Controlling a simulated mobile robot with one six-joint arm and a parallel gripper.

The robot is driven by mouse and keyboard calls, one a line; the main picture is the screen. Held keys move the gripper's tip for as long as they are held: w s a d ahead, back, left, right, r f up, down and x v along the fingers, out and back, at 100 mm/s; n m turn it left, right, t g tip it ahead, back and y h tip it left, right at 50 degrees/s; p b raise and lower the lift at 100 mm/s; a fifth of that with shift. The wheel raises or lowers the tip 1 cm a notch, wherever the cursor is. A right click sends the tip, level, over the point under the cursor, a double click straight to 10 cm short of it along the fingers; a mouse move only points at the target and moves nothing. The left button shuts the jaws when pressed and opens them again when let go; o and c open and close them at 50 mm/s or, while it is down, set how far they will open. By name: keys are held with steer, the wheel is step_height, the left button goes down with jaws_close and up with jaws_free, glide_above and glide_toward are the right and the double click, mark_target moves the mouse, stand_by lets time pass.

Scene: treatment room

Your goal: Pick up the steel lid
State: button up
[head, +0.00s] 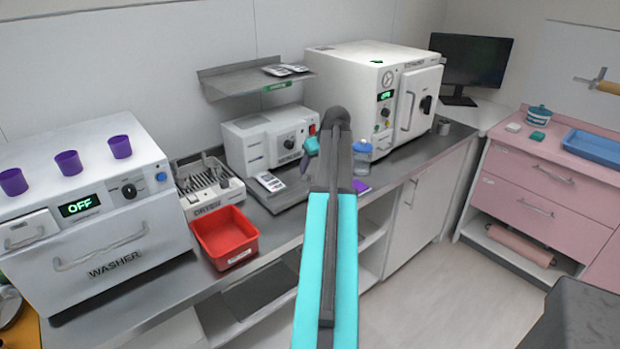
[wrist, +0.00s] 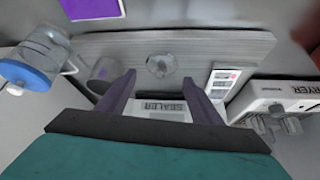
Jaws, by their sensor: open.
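A small round shiny grey piece, which looks like the steel lid (wrist: 161,66), lies on a flat grey platform (wrist: 225,46) in the wrist view. My gripper (wrist: 159,78) is open above the platform, with a dark purple finger on either side of the line to the lid. Nothing is between the fingers. I cannot tell the height left between fingertips and lid. In the head view my gripper (head: 307,158) is over the counter in front of the sealer, mostly behind my arm. The lid does not show there.
A grey cylindrical cup (wrist: 101,76) stands close beside the left finger. A clear bottle with a blue cap (wrist: 24,73) is further left. The sealer (wrist: 165,112) and a printed card (wrist: 222,84) are close by. The dryer (wrist: 285,100) is at right. A red bin (head: 225,238) sits on the counter.

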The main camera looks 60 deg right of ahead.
mark_target(310, 175)
steer(key=shift+w+f, duration=0.1)
steer(key=shift+p+x, duration=0.95)
steer(key=shift+x, duration=1.55)
steer(key=shift+a, duration=0.1)
steer(key=shift+a, duration=0.1)
steer(key=c, duration=1.3)
jaws_close()
